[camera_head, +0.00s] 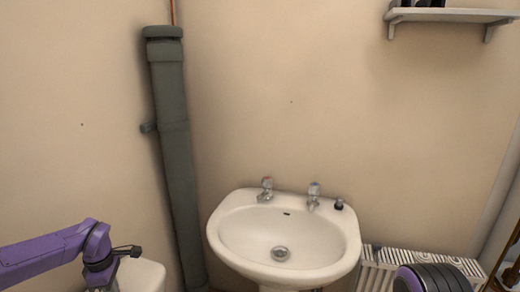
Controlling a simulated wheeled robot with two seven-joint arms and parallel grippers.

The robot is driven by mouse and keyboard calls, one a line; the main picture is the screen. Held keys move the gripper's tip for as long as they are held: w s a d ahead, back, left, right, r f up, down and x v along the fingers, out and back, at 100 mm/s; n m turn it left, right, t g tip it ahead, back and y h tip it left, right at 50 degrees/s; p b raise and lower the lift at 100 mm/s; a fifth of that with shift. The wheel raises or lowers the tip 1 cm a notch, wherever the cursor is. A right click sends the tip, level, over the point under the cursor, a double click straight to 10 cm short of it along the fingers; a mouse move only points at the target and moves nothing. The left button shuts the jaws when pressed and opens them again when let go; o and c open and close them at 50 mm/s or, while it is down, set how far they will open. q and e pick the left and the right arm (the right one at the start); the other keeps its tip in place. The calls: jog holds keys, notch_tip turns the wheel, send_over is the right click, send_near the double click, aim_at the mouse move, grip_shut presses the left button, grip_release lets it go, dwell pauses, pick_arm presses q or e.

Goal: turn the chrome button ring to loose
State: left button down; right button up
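I cannot make out the chrome button ring in the head view. A white rounded fixture (145,274), perhaps a cistern top, shows at the lower left, partly behind my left arm and cut off by the bottom edge. My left gripper (104,284) is at the end of the purple arm, in front of the fixture's left side in the picture. Its fingers are dark, small and cut off by the frame, so I cannot tell whether it is open or shut, or whether it touches anything. My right gripper is not in view.
A white washbasin (225,240) with two taps (266,190) stands at the centre. A grey-green pipe (172,130) runs down the corner. A white radiator (375,272) is at the lower right. A shelf (450,15) hangs at the upper right. The wall between is clear.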

pick_arm(q)
jog(key=shift+d, duration=0.1)
jog(key=shift+w+d, duration=0.2)
jog(key=shift+w, duration=0.05)
notch_tip(320, 180, up, 6)
jog(key=p, duration=0.5)
jog(key=shift+p, duration=0.35)
